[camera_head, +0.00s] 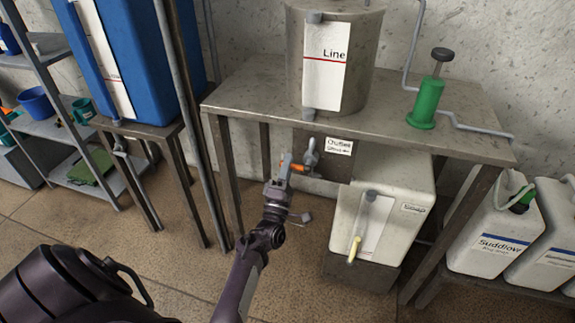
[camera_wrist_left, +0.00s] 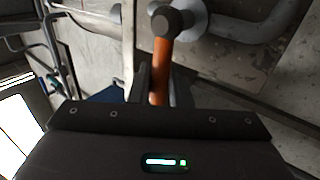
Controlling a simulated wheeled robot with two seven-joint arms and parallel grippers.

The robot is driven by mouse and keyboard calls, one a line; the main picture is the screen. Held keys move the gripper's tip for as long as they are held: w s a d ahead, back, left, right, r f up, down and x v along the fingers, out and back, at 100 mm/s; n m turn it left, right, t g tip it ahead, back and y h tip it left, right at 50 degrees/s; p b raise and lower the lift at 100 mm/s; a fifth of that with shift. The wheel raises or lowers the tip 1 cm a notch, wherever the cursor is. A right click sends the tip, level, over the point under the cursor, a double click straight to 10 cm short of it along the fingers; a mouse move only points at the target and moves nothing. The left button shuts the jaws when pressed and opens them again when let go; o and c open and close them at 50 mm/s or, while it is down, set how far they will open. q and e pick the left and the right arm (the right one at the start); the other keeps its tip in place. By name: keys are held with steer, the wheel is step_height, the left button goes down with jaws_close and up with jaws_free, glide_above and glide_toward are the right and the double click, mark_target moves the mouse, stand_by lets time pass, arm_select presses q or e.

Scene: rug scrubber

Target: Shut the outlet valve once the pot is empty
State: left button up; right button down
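The grey pot (camera_head: 378,60) stands on the metal bench; its white gauge plate (camera_head: 326,70) reads "Line" beside a red line. I cannot see into the pot or read a level. Below the bench edge is the outlet valve (camera_head: 311,152) with an orange handle (camera_head: 298,168), which also shows in the left wrist view (camera_wrist_left: 161,75). My left gripper (camera_head: 285,167) is at this handle, with the handle between its fingers. I cannot tell whether the fingers press on it. My right gripper is not in view.
A white container (camera_head: 388,215) with a yellow tap stands under the bench (camera_head: 250,92). A green hand pump (camera_head: 427,103) is on the bench. A blue tank (camera_head: 150,50) stands left, white jugs (camera_head: 490,240) right. The floor before the bench is mostly clear.

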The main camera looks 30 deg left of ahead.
arm_select(q)
steer(key=o, duration=0.3)
steer(key=v, duration=0.7)
steer(key=shift+s+f+b, duration=0.25)
steer(key=shift+s+b, duration=0.1)
steer(key=shift+b, duration=0.05)
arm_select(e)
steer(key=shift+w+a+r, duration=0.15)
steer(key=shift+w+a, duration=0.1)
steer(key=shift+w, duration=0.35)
arm_select(q)
steer(key=v, duration=0.9)
steer(key=shift+b, duration=0.45)
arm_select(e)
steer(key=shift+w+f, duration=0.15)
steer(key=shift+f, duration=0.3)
